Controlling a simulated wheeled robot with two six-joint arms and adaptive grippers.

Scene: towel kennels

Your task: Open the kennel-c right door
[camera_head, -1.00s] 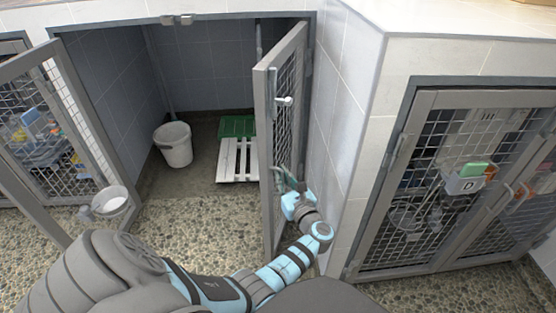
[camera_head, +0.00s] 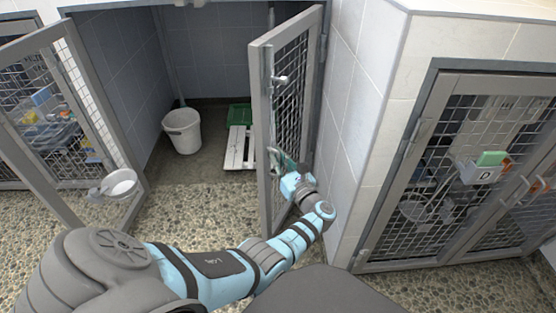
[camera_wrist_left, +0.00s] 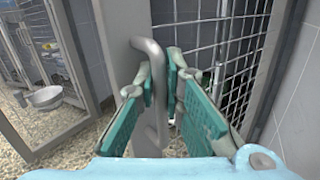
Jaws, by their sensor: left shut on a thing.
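The right door (camera_head: 290,120) of the open kennel, a grey frame with wire mesh, stands swung outward, its free edge towards me. My left gripper (camera_head: 284,168) is low on the door's outer face, on the handle. In the left wrist view, the teal-padded fingers of my left gripper (camera_wrist_left: 166,78) are shut on the grey bent-rod handle (camera_wrist_left: 157,142), beside the frame post. The mesh of the door (camera_wrist_left: 200,35) shows behind the fingers. My right gripper is not in view.
The left door (camera_head: 75,130) also stands open, with a metal bowl (camera_head: 119,184). Inside are a white bucket (camera_head: 183,131) and a white slatted board (camera_head: 238,148). A tiled wall (camera_head: 355,110) and a closed kennel marked D (camera_head: 484,176) stand right. Pebbled floor lies in front.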

